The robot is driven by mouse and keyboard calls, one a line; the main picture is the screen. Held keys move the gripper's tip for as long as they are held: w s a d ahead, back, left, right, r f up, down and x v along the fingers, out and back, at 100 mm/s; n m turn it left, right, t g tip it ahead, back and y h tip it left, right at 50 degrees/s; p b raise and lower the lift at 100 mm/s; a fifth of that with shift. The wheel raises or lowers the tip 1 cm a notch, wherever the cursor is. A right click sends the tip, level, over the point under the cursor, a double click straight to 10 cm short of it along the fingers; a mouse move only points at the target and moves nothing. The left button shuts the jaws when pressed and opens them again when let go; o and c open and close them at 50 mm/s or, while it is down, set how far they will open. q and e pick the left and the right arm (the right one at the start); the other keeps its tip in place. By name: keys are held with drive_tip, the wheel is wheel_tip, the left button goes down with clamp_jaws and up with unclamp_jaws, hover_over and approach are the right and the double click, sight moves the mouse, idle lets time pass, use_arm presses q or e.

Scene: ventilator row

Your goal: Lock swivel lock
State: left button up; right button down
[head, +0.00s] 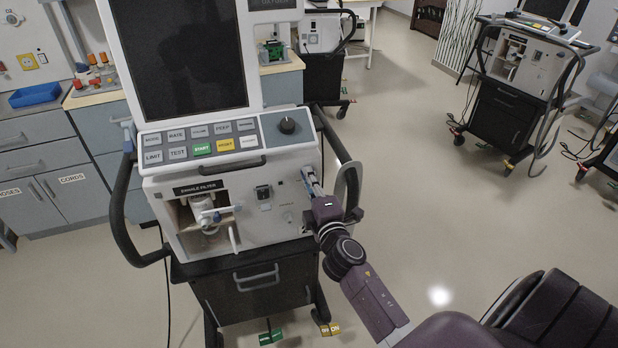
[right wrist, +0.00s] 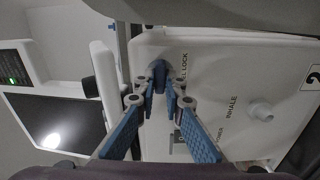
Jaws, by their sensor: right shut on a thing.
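The ventilator (head: 290,165) stands in front of me, with its white front panel facing me. My right gripper (head: 309,180) reaches to the right part of that panel. In the right wrist view the swivel lock (right wrist: 159,68) is a small dark blue knob beside a partly covered label ending in "LOCK". The blue fingertips of my right gripper (right wrist: 160,95) are shut on the knob from either side. In the head view the fingers and wrist cover the knob. How far the lock is turned cannot be told. My left gripper is not in view.
An exhale filter bay (head: 208,213) opens at the panel's left, with a small door beside it. A white inhale port (right wrist: 262,112) sticks out near the lock. Black side handles (head: 119,205) flank the ventilator. Another ventilator cart (head: 497,115) stands back right, with clear floor between.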

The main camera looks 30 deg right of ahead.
drive_tip(key=shift+n, duration=0.5)
drive_tip(key=c, duration=2)
unclamp_jaws()
drive_tip(key=v, duration=1.2)
